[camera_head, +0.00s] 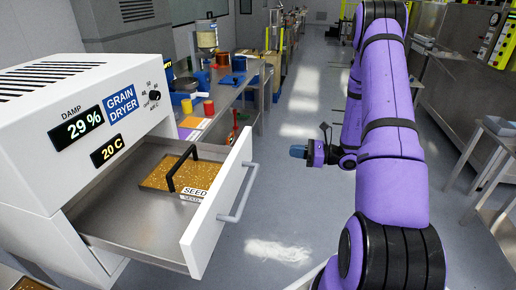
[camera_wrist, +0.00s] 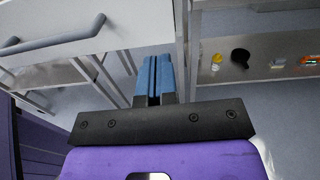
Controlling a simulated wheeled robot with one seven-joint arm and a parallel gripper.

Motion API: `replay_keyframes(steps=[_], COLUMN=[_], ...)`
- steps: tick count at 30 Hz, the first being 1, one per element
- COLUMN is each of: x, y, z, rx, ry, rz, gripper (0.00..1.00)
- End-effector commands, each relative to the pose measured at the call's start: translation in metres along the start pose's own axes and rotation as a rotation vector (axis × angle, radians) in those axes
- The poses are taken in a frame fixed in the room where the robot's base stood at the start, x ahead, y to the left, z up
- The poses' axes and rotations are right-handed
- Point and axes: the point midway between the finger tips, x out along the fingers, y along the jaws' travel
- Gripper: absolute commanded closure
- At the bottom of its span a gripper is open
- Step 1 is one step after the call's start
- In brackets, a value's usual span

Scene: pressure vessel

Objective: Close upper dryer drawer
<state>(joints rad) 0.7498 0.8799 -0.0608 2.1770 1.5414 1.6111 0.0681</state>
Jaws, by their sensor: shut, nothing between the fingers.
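The white grain dryer (camera_head: 75,105) stands at the left of the head view. Its upper drawer (camera_head: 217,207) is pulled well out. A seed tray (camera_head: 187,176) with a black handle and a "SEED" label lies inside it. The drawer's grey bar handle (camera_head: 240,195) is on its front face. My gripper (camera_head: 298,151) is to the right of the drawer front, apart from the handle, pointing left. In the wrist view my gripper's blue fingers (camera_wrist: 153,78) are together with nothing between them. A drawer front with a grey bar handle (camera_wrist: 50,40) shows at upper left there.
A metal bench (camera_head: 222,100) with coloured containers stands behind the dryer. Open grey floor (camera_head: 280,225) lies right of the drawer. Metal tables (camera_head: 492,150) stand at the right. The wrist view shows a shelf edge (camera_wrist: 255,82) with small items.

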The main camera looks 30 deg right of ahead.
Motion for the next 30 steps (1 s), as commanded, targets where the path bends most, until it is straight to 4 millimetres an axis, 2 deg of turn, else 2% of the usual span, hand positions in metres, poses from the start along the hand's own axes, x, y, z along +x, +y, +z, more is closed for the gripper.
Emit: replay_keyframes(steps=[4, 8, 24, 30], x=[-0.003, 0.008, 0.103, 0.127], y=[-0.004, -0.004, -0.006, -0.007], z=[-0.008, -0.008, -0.007, -0.007], rx=[0.017, 0.017, 0.016, 0.016], ry=[-0.010, -0.010, -0.009, -0.009], rz=[-0.031, -0.030, -0.026, -0.028], gripper=[1.00, 1.00, 1.00, 1.00])
